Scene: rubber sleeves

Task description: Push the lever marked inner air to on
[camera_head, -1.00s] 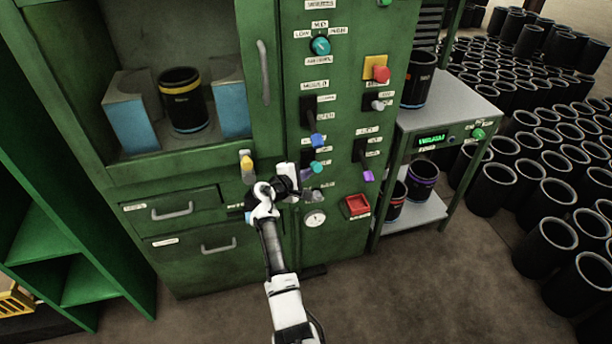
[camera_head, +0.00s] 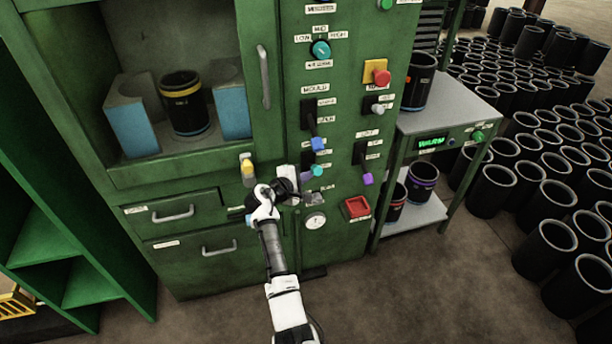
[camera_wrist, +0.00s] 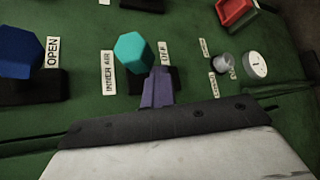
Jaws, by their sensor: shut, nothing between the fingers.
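The inner air lever has a teal hexagonal knob (camera_wrist: 133,50) on a dark slot plate (camera_wrist: 165,79). In the wrist view the "INNER AIR" label (camera_wrist: 108,76) is left of the knob and the "OFF" label (camera_wrist: 165,53) is right of it. In the head view the teal knob (camera_head: 316,170) shows low on the green panel, just beyond my gripper (camera_head: 307,181). In the wrist view my gripper (camera_wrist: 157,88) is shut and empty, its purple-grey fingertips beside the knob's lower right, on the OFF side. I cannot tell whether they touch it. The lever's shaft is hidden.
A blue knob (camera_head: 317,144) marked open sits just above; a purple knob (camera_head: 367,179) is to the right. A yellow-tipped lever (camera_head: 247,166) is left of my gripper. A gauge (camera_head: 315,221) and a red square piece (camera_head: 356,207) are below. A side table (camera_head: 462,100) stands right.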

